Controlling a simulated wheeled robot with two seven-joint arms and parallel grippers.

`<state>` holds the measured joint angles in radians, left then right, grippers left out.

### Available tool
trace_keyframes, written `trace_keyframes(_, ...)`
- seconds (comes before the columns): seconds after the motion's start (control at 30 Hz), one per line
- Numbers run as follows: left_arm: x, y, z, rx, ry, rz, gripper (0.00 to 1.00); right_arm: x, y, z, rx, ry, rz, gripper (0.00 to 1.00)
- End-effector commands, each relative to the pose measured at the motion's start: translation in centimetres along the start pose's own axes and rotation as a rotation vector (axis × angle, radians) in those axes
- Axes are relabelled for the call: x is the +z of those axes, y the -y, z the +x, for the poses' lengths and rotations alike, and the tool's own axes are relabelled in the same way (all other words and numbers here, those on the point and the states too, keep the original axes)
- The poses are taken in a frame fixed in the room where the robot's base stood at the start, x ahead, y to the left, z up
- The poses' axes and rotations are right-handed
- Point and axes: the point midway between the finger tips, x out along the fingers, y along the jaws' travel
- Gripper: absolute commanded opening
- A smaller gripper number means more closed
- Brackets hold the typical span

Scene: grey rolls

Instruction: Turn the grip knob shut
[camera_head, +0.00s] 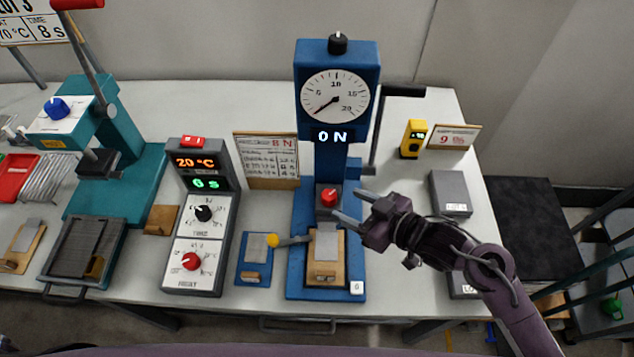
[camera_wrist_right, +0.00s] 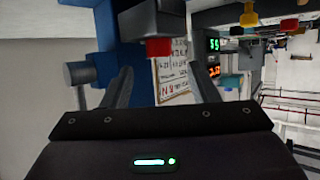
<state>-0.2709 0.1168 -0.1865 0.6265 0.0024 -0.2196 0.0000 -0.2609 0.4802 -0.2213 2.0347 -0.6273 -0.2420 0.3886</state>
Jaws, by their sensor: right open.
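The red grip knob (camera_head: 329,197) sits on a grey block on the column of the blue tester (camera_head: 338,62). The tester's dial needle points low and its display reads 0 N. My right gripper (camera_head: 348,205) is open and empty, just right of the knob and apart from it, with its fingers pointing left. In the right wrist view the red knob (camera_wrist_right: 160,47) shows beyond and between the open fingertips (camera_wrist_right: 162,70). A wooden block with a grey strip (camera_head: 326,255) lies on the tester's base below the knob. My left gripper is out of view.
A lever with a yellow ball (camera_head: 272,240) juts left from the tester's base. A grey control box (camera_head: 200,222) reads 20 °C and 0 s. A teal press (camera_head: 115,140) stands at left. A yellow meter (camera_head: 412,138) and grey blocks (camera_head: 450,193) are at right.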

Motion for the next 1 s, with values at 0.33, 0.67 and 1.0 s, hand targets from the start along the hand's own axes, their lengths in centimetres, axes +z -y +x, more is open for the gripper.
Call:
trace_keyframes(0.33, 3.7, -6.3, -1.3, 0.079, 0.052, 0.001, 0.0, -0.2, -0.1, 5.4, 0.002, -0.001, 0.001, 0.54)
trace_keyframes(0.67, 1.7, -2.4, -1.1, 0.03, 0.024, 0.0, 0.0, 0.0, -0.1, 7.1, 0.002, 0.002, -0.003, 0.54)
trace_keyframes(1.0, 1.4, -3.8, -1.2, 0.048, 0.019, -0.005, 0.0, 0.0, -0.1, 7.0, 0.002, 0.002, -0.003, 0.28)
